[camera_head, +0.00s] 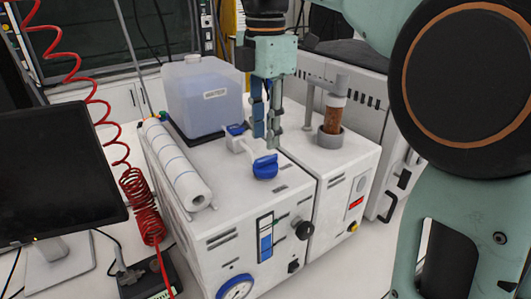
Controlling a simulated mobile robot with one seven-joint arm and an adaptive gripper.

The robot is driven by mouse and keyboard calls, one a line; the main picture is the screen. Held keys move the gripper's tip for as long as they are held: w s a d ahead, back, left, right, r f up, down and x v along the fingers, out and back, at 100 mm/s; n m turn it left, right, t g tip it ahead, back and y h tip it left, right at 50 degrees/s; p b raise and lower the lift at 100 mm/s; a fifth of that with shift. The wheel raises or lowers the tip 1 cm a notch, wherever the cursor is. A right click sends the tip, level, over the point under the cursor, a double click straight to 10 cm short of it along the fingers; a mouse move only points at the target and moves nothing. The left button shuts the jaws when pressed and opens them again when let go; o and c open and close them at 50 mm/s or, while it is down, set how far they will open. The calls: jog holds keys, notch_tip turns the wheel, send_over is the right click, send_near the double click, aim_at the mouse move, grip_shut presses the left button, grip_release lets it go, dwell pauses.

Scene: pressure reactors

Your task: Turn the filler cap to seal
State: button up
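The blue filler cap (265,167) is on the white top of the machine, with a white neck or lever part (241,145) beside it. A smaller blue piece (237,129) sits just behind. My gripper (266,142) points down above and slightly behind the blue cap in the picture. Its two fingers stand apart with a narrow visible gap, one tip lower in the picture than the other, and nothing shows between them. The fingertips appear apart from the cap; the exact height above it cannot be told.
A translucent bluish canister (203,95) stands behind left, and a white paper roll (177,165) lies along the left. A brown-filled vial (334,115) stands in a holder on the right. A monitor (55,175) and red coiled hose (143,205) are at left.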

aim_at(265, 156)
jog(key=shift+f, duration=2.6)
grip_shut()
